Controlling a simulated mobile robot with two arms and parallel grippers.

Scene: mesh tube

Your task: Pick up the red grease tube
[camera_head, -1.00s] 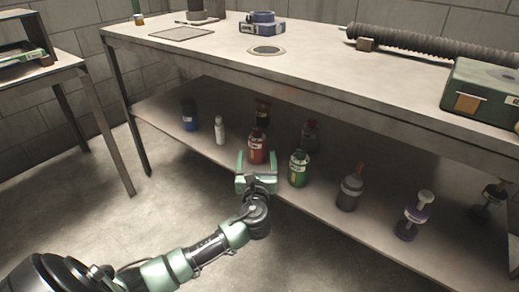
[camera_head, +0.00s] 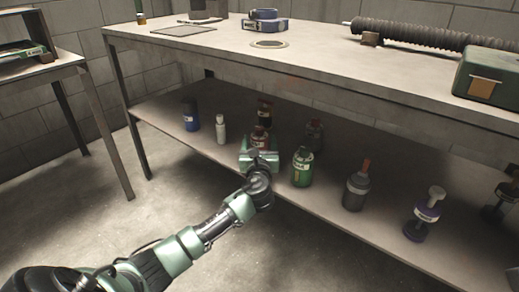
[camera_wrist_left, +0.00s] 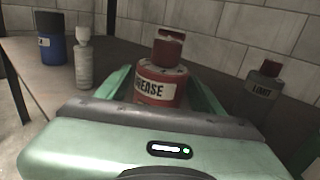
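The red grease tube (camera_head: 260,140) stands upright on the lower shelf, partly hidden behind my left gripper (camera_head: 259,155) in the head view. In the left wrist view the red grease tube (camera_wrist_left: 160,88) shows its "GREASE" label and a dark red cap. The green fingers of my left gripper are on either side of its body, with small gaps showing, so the gripper looks open around it. The lower part of the tube is hidden by the gripper's palm. My right gripper is not in view.
A green bottle (camera_head: 302,167) stands close to the right of the gripper. A white bottle (camera_head: 221,130) and a blue can (camera_head: 190,116) stand to the left. Dark bottles stand behind. The tabletop (camera_head: 330,62) overhangs the shelf.

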